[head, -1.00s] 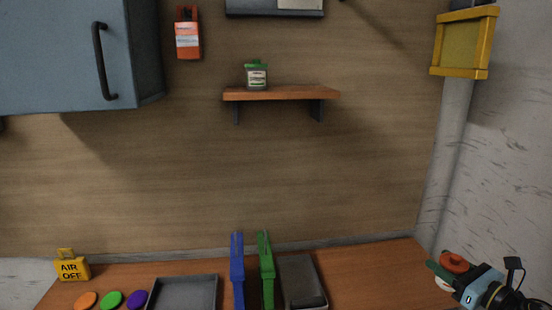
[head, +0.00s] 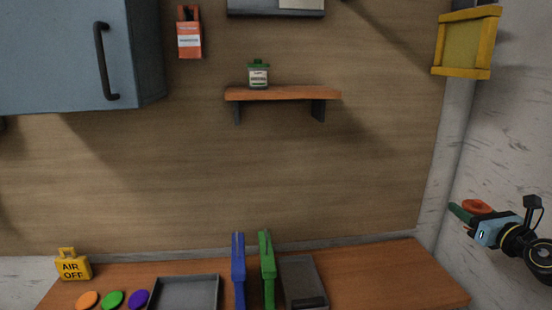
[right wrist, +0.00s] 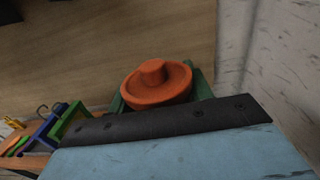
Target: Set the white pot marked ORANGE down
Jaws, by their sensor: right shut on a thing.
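The pot (head: 477,205) is at the far right of the head view, where its orange top shows and its white body and marking are hidden. My right gripper (head: 468,211) is shut on it and holds it in the air, above the level of the table's right end. In the right wrist view the pot's orange top (right wrist: 157,82), with a round knob, sits between the green fingers (right wrist: 160,95). My left gripper is not in view.
The wooden table (head: 375,275) has clear room at its right end. A grey tray (head: 187,280), a blue frame (head: 238,270), a green frame (head: 267,270) and a dark grey tray (head: 312,270) stand to the left. A wall shelf (head: 285,94) holds a green-lidded jar (head: 258,75).

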